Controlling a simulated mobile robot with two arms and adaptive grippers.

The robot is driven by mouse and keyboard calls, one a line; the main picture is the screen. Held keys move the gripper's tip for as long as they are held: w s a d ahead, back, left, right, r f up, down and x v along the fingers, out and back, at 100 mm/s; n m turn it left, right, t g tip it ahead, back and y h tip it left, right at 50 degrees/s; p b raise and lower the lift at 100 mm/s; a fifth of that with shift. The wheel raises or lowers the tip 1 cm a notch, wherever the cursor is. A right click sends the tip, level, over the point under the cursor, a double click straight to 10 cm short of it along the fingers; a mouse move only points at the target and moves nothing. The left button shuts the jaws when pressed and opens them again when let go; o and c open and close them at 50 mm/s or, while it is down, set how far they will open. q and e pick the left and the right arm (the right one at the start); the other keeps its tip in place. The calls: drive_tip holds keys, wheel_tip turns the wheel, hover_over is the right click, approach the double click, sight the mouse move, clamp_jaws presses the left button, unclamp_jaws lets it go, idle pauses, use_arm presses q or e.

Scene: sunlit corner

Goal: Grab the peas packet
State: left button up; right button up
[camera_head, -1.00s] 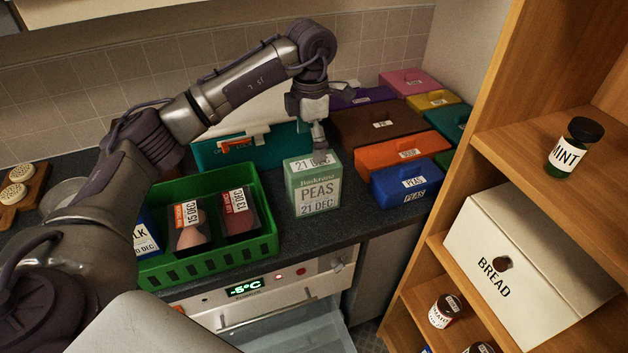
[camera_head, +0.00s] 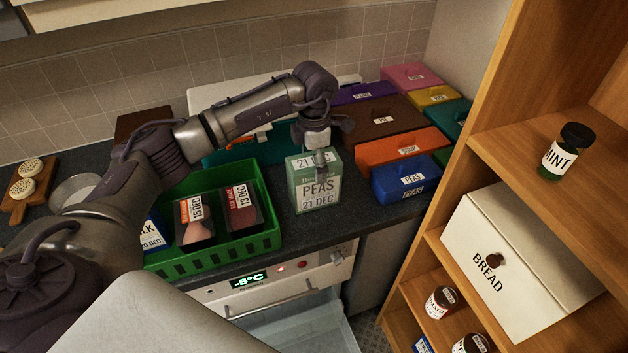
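The peas packet (camera_head: 318,193) is a pale green box with a white label reading PEAS and 21 DEC. It stands upright on the dark counter, right of the green crate. My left gripper (camera_head: 320,163) comes down from above onto the packet's top. A finger shows in front of the packet's upper front face; the other finger is hidden behind. I cannot tell whether the fingers touch the packet or are closed on it. My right gripper is not in view.
The green crate (camera_head: 222,250) holds several packs. A blue PEAS box (camera_head: 402,181) and other coloured lidded boxes stand close on the right. A wooden shelf (camera_head: 545,140) with a bread bin (camera_head: 520,262) is at the right. An open drawer (camera_head: 310,330) lies below the counter.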

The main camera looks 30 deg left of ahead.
use_arm(q)
drive_tip(key=c, duration=1.3)
clamp_jaws()
drive_tip(key=shift+r, duration=0.1)
